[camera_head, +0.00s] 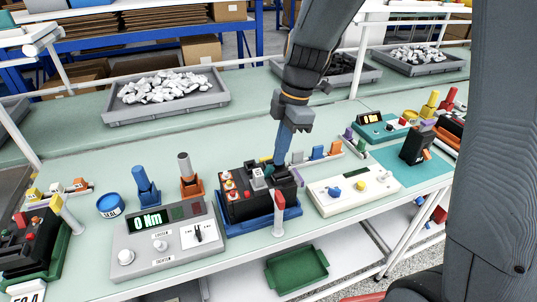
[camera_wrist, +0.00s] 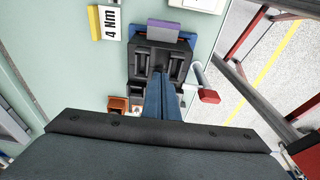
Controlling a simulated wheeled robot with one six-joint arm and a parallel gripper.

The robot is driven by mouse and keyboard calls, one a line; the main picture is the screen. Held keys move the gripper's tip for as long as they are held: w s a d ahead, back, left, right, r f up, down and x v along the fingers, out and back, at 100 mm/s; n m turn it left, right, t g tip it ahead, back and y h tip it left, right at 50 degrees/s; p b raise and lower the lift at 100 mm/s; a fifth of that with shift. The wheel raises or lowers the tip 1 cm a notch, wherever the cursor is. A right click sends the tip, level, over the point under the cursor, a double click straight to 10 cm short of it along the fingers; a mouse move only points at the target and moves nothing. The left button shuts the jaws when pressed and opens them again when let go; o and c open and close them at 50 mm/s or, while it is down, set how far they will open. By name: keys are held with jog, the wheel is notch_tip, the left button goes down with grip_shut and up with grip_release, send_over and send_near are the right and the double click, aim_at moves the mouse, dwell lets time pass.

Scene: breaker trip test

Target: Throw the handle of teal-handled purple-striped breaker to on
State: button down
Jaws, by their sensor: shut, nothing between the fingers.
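A black breaker (camera_head: 248,207) sits in a blue tray on the bench in the head view. A purple piece shows at its right end, and a small teal part shows beside my fingertips. In the wrist view the black breaker (camera_wrist: 140,62) has a purple block (camera_wrist: 163,32) at its far end. My gripper (camera_head: 279,163) is shut and empty, with its blue fingers pointing down at the breaker's top. In the wrist view my gripper (camera_wrist: 160,78) covers the middle of the breaker. The handle is mostly hidden, so I cannot tell its position or whether I touch it.
A grey torque tester (camera_head: 165,245) reading "0 Nm" stands to the left. A red-tipped white post (camera_head: 279,213) rises at the tray's front. A white panel (camera_head: 355,190) stands to the right. Another black breaker (camera_head: 415,147) stands farther right on a teal mat.

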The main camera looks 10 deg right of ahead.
jog(key=w+d+r+p, duration=0.1)
jog(key=d+r+p, duration=0.3)
jog(key=r, duration=0.2)
jog(key=shift+w+d+r, duration=0.2)
jog(key=shift+w+d, duration=0.1)
jog(key=shift+d, duration=0.05)
jog(key=shift+a, duration=0.1)
dwell(0.4)
